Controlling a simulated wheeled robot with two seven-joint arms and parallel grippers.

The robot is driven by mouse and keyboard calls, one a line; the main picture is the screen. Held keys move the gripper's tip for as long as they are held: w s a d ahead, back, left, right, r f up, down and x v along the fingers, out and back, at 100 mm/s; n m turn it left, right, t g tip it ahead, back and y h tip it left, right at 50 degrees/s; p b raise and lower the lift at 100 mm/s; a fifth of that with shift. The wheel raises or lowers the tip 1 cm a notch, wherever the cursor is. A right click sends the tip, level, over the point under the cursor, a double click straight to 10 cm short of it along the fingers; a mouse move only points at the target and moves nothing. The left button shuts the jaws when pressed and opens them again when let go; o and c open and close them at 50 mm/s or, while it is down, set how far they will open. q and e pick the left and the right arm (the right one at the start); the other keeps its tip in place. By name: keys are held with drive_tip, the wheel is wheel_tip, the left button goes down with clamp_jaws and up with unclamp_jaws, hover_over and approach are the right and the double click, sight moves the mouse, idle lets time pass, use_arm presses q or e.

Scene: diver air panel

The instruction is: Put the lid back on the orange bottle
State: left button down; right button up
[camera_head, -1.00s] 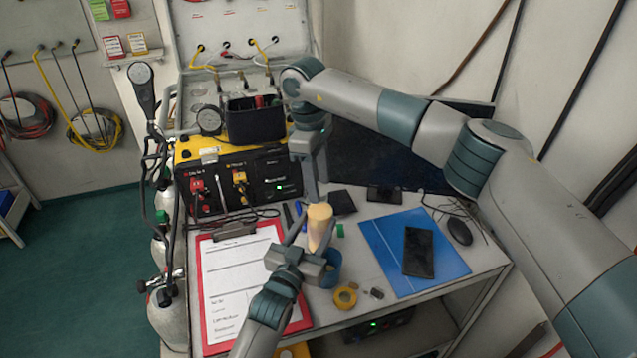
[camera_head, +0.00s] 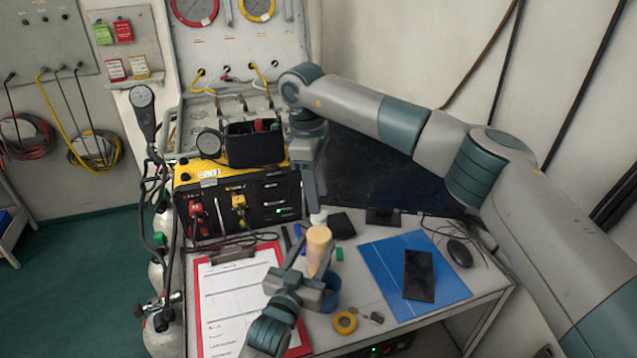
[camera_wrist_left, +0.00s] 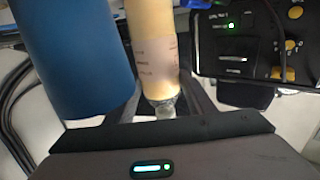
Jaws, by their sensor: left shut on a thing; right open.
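The pale orange bottle (camera_head: 319,250) stands roughly upright in the head view, held between the fingers of my left gripper (camera_head: 312,268). In the left wrist view the bottle (camera_wrist_left: 155,50) shows a pale label between the fingers. My right gripper (camera_head: 316,205) points down above and just behind the bottle top. A small white piece (camera_head: 318,218) shows between the right fingertips and the bottle top. It may be the lid, but I cannot tell whether it touches either one.
A blue cup (camera_head: 331,293) stands close beside the bottle and left gripper. A yellow tape roll (camera_head: 344,322), a red clipboard (camera_head: 204,342) and a blue folder (camera_head: 450,286) with a dark phone (camera_head: 419,275) lie on the table. The yellow-and-black panel (camera_head: 270,202) stands behind.

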drive_tip(key=n, duration=0.4)
drive_tip(key=shift+r+n, duration=0.2)
drive_tip(key=shift+n, duration=0.2)
drive_tip(key=n, duration=0.5)
drive_tip(key=shift+r+n, duration=0.2)
drive_tip(key=shift+n, duration=0.2)
drive_tip(key=n, duration=0.4)
drive_tip(key=shift+r+y, duration=0.15)
drive_tip(key=shift+y, duration=0.15)
drive_tip(key=n, duration=0.6)
drive_tip(key=shift+r, duration=0.25)
drive_tip(key=n, duration=0.6)
drive_tip(key=shift+d+r, duration=0.1)
drive_tip(key=shift+r, duration=0.1)
drive_tip(key=n, duration=0.5)
drive_tip(key=shift+r+n, duration=0.2)
drive_tip(key=shift+n, duration=0.1)
drive_tip(key=n, duration=0.5)
drive_tip(key=shift+r+n+y, duration=0.2)
drive_tip(key=shift+n+y, duration=0.1)
drive_tip(key=shift+n, duration=0.1)
drive_tip(key=n, duration=0.4)
drive_tip(key=shift+r, duration=0.15)
